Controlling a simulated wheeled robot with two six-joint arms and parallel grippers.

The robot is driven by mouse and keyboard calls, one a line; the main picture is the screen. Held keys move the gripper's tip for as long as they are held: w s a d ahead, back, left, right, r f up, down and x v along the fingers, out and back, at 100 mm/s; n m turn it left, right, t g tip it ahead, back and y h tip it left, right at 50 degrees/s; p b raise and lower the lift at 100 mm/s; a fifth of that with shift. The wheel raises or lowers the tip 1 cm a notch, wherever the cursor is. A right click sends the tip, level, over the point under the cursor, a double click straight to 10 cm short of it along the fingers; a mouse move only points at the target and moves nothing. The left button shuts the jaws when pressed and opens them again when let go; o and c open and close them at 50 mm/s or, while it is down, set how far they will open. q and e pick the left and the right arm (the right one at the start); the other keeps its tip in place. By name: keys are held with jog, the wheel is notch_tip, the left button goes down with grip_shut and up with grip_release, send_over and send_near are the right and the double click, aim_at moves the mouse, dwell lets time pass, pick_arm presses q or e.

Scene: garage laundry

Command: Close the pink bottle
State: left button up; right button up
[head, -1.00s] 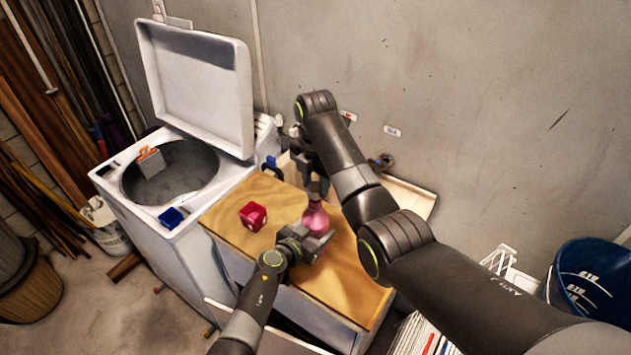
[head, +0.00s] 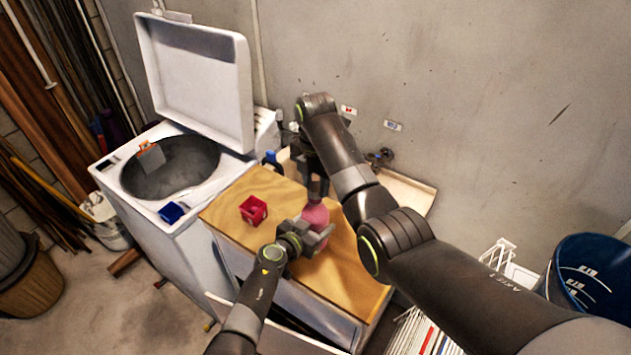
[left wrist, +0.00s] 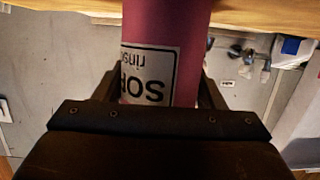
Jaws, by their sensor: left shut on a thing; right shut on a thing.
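The pink bottle (head: 316,216) stands on the wooden top of the cabinet. My left gripper (head: 318,240) is shut around its body from the front left. In the left wrist view the bottle (left wrist: 190,40) fills the space between the fingers (left wrist: 160,90), and its white label reads upside down. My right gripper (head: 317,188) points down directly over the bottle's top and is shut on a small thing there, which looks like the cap. The fingers hide the cap and the bottle's mouth, so I cannot tell how the cap sits.
A red box (head: 253,210) lies on the wooden top (head: 350,280), left of the bottle. An open washing machine (head: 135,190) stands left, with a blue box (head: 171,212) on its edge. A sink (head: 412,195) is behind, and a blue bucket (head: 590,285) stands far right.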

jog(key=shift+f, duration=0.55)
